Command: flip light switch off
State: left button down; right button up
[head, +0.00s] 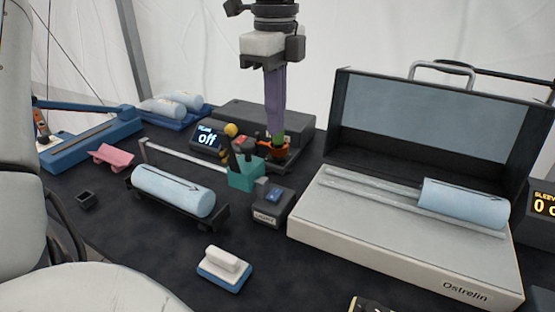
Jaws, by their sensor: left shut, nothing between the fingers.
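A small dark grey box (267,212) with a pale label on its front, apparently reading LIGHT, stands on the dark table near the middle. A blue rocker switch (273,194) is on its top; which way it is tipped is too small to tell. My left gripper (277,136) hangs from the top of the picture with its long purple fingers pointing down, shut and empty. Its green tips are behind the box, at an orange ring-shaped part (291,147), apart from the switch. Whether they touch the ring I cannot tell. My right gripper is not in view.
A teal holder with dark tools (246,180) stands just behind the switch box. A light-blue roll (172,190) lies on a cradle to its left. A large open case (400,241) stands close on its right. A white-and-blue block (223,269) lies in front.

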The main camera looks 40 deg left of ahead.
aim_at(276, 191)
pick_arm(q)
notch_tip(276, 191, down, 13)
jog(key=shift+f+p, duration=0.2)
jog(key=shift+p, duration=0.2)
jog(key=shift+f, duration=0.15)
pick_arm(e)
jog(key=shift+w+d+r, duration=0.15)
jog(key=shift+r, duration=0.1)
